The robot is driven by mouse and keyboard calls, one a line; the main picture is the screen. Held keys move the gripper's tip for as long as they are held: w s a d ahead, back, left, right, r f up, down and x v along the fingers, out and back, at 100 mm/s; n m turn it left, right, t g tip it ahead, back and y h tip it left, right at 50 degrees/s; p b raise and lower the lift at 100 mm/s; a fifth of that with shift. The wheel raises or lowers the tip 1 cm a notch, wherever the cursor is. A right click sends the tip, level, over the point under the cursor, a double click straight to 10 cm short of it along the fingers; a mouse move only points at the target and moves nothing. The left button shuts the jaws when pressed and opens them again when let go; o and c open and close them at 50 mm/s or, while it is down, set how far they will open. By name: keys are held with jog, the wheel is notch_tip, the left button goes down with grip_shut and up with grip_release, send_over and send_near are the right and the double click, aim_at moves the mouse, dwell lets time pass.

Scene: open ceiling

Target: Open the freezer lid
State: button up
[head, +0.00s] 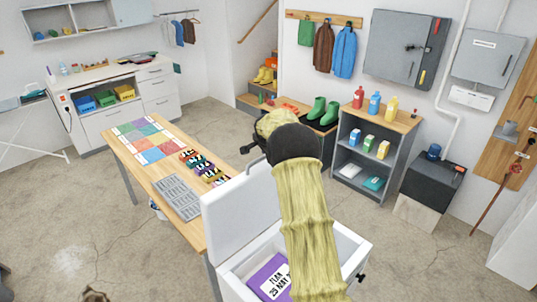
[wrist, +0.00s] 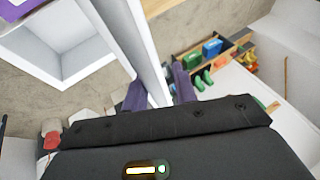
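The white chest freezer (head: 352,246) stands at the bottom centre of the head view. Its lid (head: 232,215) is raised steeply, and a purple labelled package (head: 268,279) shows inside. My arm reaches across the freezer and hides part of the opening. In the wrist view, the lid (wrist: 143,40) runs as a white slab between the two purple fingers of my gripper (wrist: 160,90). One finger is on each side, and no clear gap shows between them and the lid. The freezer's open cavity (wrist: 62,38) is at the upper left there.
A wooden table (head: 147,189) with coloured squares and grey trays stands left of the lid, close to it. A grey shelf (head: 345,150) with bottles and boxes is behind, to the right. A dark cabinet (head: 436,183) stands farther right. Bare floor lies right of the freezer.

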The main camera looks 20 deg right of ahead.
jog(key=shift+w+r, duration=0.1)
jog(key=shift+r, duration=0.05)
jog(key=shift+a+r+b, duration=0.3)
jog(key=shift+b, duration=0.05)
jog(key=b+v, duration=0.5)
jog(key=v, duration=1.1)
jog(key=shift+s+d+r, duration=0.15)
jog(key=shift+s, duration=0.35)
jog(key=s+a+f+n+g+y, duration=0.1)
jog(key=s+a+f+n, duration=0.4)
jog(key=s, duration=0.6)
jog(key=s+a+f+n+g, duration=0.1)
jog(key=s+a+f+n, duration=0.3)
jog(key=s+f, duration=0.3)
jog(key=s+a+f+n+g+y, duration=0.1)
jog(key=s+a+f+n, duration=0.4)
jog(key=s, duration=0.9)
notch_tip(320, 180, down, 2)
jog(key=shift+s+a+f+n+y, duration=0.15)
jog(key=shift+s+a+n+y, duration=0.15)
jog(key=shift+s+a, duration=0.15)
